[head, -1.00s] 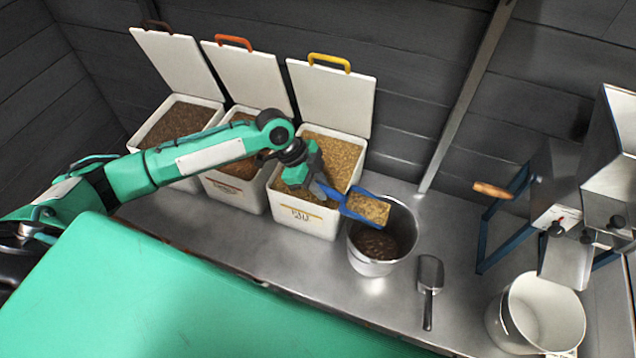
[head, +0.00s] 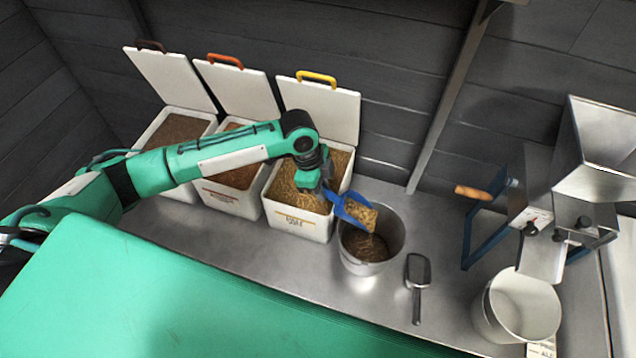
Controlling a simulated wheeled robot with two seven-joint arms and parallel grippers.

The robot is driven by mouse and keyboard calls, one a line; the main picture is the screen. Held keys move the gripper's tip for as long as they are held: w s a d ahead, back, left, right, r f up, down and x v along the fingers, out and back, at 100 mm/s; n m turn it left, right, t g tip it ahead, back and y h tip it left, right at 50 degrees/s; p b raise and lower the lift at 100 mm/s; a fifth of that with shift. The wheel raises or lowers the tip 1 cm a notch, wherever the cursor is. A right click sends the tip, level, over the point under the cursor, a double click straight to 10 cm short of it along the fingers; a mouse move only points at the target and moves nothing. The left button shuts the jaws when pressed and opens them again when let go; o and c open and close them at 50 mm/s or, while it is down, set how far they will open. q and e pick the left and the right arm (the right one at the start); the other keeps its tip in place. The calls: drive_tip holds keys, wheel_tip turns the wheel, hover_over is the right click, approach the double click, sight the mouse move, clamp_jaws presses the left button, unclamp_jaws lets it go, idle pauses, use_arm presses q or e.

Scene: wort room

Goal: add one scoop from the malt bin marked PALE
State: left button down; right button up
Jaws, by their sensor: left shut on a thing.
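The malt bin with the yellow lid handle (head: 300,225) stands open, full of pale golden grain. Its front label is too small to read surely. My left gripper (head: 326,188) is shut on the handle of a blue scoop (head: 343,212), beside this bin's right front edge. The scoop holds a heap of pale grain (head: 362,214) and hangs over the metal pot (head: 394,250), tilted down to the right. Brown grain (head: 364,246) lies in the pot; the scoop hides part of its opening. My right gripper is not in view.
Two more open bins (head: 237,200) (head: 168,128) with darker grain stand to the left. A metal scoop (head: 418,275) lies right of the pot. A white bucket (head: 522,308) and a mill (head: 545,215) with a wooden crank handle stand further right.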

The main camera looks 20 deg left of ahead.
sight(337, 197)
use_arm(q)
drive_tip(key=shift+d+r+y+p, duration=0.8)
drive_tip(key=shift+d+r+p, duration=0.15)
drive_tip(key=shift+p, duration=0.8)
drive_tip(key=d+r+y+p, duration=0.1)
drive_tip(key=d+r+p, duration=0.1)
drive_tip(key=p, duration=0.2)
drive_tip(key=shift+w+y, duration=0.15)
drive_tip(key=shift+y, duration=0.25)
drive_tip(key=shift+d+r+y+p, duration=0.35)
drive_tip(key=shift+d+y+p, duration=0.25)
drive_tip(key=shift+d+p, duration=0.25)
drive_tip(key=shift+w+d+r+y+p, duration=0.1)
drive_tip(key=shift+d+r+y+p, duration=0.05)
drive_tip(key=shift+d+y+p, duration=0.35)
drive_tip(key=shift+d, duration=0.15)
